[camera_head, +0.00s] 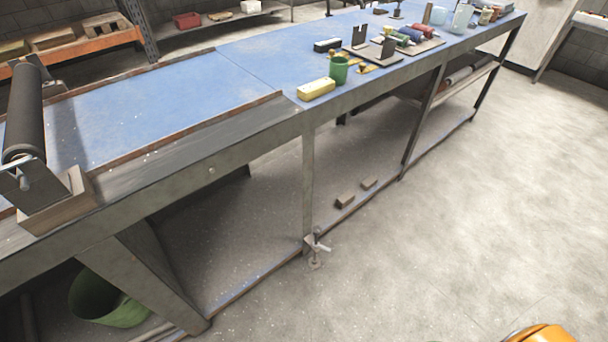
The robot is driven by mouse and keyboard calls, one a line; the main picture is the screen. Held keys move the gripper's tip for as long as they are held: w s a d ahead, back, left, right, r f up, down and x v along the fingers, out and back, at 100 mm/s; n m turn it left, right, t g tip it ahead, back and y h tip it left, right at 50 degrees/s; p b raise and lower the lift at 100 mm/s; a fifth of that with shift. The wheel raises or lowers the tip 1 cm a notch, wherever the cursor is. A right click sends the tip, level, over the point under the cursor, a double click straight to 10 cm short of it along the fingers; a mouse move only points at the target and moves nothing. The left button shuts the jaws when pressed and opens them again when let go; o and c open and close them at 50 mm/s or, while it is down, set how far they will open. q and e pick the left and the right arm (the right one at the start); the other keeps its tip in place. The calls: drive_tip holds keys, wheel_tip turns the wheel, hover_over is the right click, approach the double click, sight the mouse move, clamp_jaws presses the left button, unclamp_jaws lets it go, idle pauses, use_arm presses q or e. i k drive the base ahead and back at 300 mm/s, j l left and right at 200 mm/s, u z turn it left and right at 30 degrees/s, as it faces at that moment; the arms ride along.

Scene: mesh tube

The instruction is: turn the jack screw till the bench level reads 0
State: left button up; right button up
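The jack screw (316,246), a small grey metal piece with a cross handle, stands at the foot of the bench's middle front leg, close to the floor. A small yellow bar (316,89) lies on the bench's front edge above that leg. It may be the bench level, but no reading can be made out from here. The long blue-topped bench (180,88) runs from the lower left to the upper right. Neither of my grippers is in view.
A black roller (25,110) on a wooden block stands at the bench's left end. A green cup (339,69) and several small tools sit near the yellow bar. Two small blocks (345,201) lie under the bench. The floor (450,240) to the right is clear.

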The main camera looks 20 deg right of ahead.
sight(317, 230)
drive_tip(key=z, duration=0.7)
